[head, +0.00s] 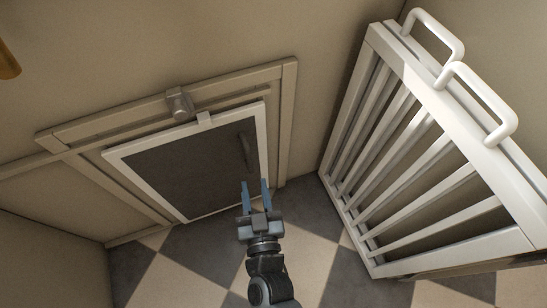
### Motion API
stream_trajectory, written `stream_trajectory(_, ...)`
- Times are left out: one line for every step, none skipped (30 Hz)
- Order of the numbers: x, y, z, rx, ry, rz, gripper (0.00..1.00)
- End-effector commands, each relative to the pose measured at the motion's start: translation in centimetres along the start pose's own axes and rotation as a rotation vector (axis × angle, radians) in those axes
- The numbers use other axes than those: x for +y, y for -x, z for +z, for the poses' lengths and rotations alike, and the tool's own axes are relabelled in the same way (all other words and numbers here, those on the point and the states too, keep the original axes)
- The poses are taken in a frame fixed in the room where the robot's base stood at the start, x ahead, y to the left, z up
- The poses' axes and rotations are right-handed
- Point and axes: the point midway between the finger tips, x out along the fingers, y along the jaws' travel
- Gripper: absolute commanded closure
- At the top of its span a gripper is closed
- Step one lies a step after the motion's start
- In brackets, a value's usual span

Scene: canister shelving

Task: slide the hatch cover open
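The hatch cover (180,165) is a dark panel with a pale frame, set low in the wall at the left of the head view. A dark upright handle (247,146) sits near its right edge. A small pale tab (204,118) is on its top edge, just below a grey latch-like block (179,102) on the surround. My gripper (256,184) is open, with two blue fingers spread apart and nothing between them. It is in front of the cover's lower right part, below the handle in the picture. Whether the fingers touch the cover cannot be told.
A white slatted rack (360,150) with two looped handles (480,95) stands close on the right. A beige surround (288,110) frames the hatch. The checkered floor (200,262) is clear in front. An orange-brown object (8,62) shows at the upper left edge.

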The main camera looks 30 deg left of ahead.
Motion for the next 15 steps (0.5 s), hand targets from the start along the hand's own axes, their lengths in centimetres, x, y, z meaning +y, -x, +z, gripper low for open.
stream_trajectory(-0.6, -0.5, 0.4, 0.002, 0.002, -0.008, 0.66)
stream_trajectory(-0.7, -0.7, 0.4, 0.002, 0.003, -0.010, 0.66)
stream_trajectory(-0.8, -1.0, 0.5, 0.003, 0.005, -0.011, 0.66)
stream_trajectory(-0.8, -1.2, 0.4, 0.003, 0.005, -0.011, 0.66)
stream_trajectory(-0.8, -1.5, 0.4, 0.004, 0.004, -0.011, 0.66)
stream_trajectory(-0.8, -1.9, 0.3, 0.005, 0.004, -0.010, 0.66)
stream_trajectory(-0.8, -2.3, 0.4, 0.005, 0.003, -0.010, 0.66)
stream_trajectory(-0.8, -2.7, 0.4, 0.005, 0.003, -0.010, 0.66)
stream_trajectory(-0.8, -3.4, 0.4, 0.006, 0.004, -0.010, 0.66)
stream_trajectory(-0.9, -3.8, 0.4, 0.005, 0.004, -0.011, 0.66)
stream_trajectory(-0.9, -4.3, 0.5, 0.005, 0.004, -0.011, 0.66)
stream_trajectory(-0.8, -5.0, 0.4, 0.005, 0.003, -0.011, 0.66)
stream_trajectory(-0.8, -5.4, 0.4, 0.005, 0.003, -0.010, 0.66)
stream_trajectory(-0.8, -5.8, 0.5, 0.004, 0.003, -0.010, 0.66)
stream_trajectory(-0.8, -6.4, 0.4, 0.005, 0.004, -0.010, 0.66)
